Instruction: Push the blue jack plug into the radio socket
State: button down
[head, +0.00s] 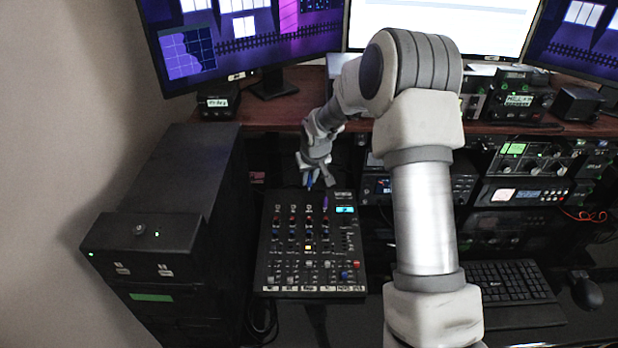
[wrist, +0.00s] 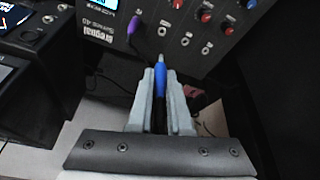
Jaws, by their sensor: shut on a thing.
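The blue jack plug (wrist: 160,76) is held between the two grey fingers of my gripper (wrist: 161,84). Its metal tip points up the wrist view, close to the edge of the black mixer (wrist: 165,62); I cannot tell if they touch. In the head view, my gripper (head: 313,174) holds the blue plug (head: 309,183) above the mixer's far edge (head: 270,199). Several round sockets show on the panel near that edge, one of them (wrist: 162,31) beyond the plug tip. I cannot tell which is the radio socket.
A purple plug (wrist: 135,22) sits in the panel beside the empty sockets; it also shows in the head view (head: 325,202). Knobs and faders cover the mixer. A black cabinet (head: 180,180) stands left, stacked radio gear (head: 525,190) right.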

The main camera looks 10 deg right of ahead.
jog(key=b, duration=0.4)
send_over(308, 204)
jog(key=s, duration=0.2)
jog(key=shift+w+f, duration=0.1)
jog(key=shift+f, duration=2.8)
jog(key=shift+w+f+b, duration=0.15)
jog(key=shift+f+b, duration=1.75)
jog(key=shift+b, duration=0.15)
jog(key=c, duration=0.8)
grip_release()
jog(key=shift+o, duration=0.2)
jog(key=p+v, duration=0.2)
jog(key=v, duration=1.5)
jog(key=shift+r, duration=0.25)
jog(key=shift+r, duration=0.1)
